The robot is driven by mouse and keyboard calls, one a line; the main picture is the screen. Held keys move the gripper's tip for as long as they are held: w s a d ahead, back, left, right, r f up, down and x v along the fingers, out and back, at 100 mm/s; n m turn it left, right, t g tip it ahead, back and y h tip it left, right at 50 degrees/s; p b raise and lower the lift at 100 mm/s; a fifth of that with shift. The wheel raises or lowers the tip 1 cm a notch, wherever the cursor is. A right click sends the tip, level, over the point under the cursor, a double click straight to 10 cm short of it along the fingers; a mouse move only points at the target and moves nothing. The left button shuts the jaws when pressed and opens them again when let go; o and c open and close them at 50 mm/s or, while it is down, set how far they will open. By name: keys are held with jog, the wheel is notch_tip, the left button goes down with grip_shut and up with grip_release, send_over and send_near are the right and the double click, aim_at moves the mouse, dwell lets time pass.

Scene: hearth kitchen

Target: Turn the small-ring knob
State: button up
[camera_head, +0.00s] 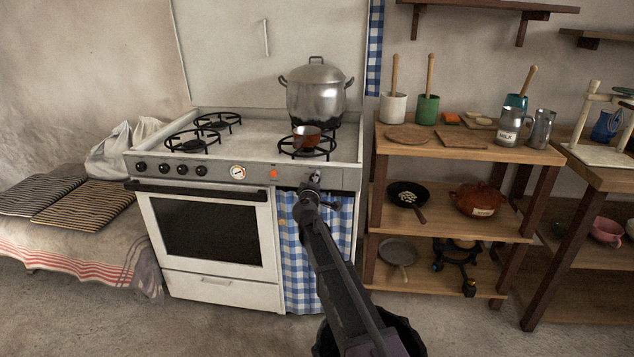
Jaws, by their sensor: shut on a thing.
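The white stove's front panel (345,179) carries several black knobs (182,169) at its left. My gripper (314,181) is at the right part of this panel, below the front right burner. It is shut on a knob there, which I take to be the small-ring knob. The jaws and wrist hide most of that knob, so its turn angle cannot be read. My arm reaches up to it from the lower right.
A small copper-coloured pan (306,137) and a big steel pot (316,92) stand on the right burners. A blue checked curtain (296,250) hangs below the panel. A wooden shelf (480,155) with jars and pans stands close at the right. The floor in front is clear.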

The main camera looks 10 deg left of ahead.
jog(key=m, duration=0.5)
jog(key=shift+w, duration=0.1)
dwell(0.4)
jog(key=o, duration=1.1)
jog(key=shift+o, duration=0.2)
jog(key=s, duration=1.2)
jog(key=shift+a, duration=0.2)
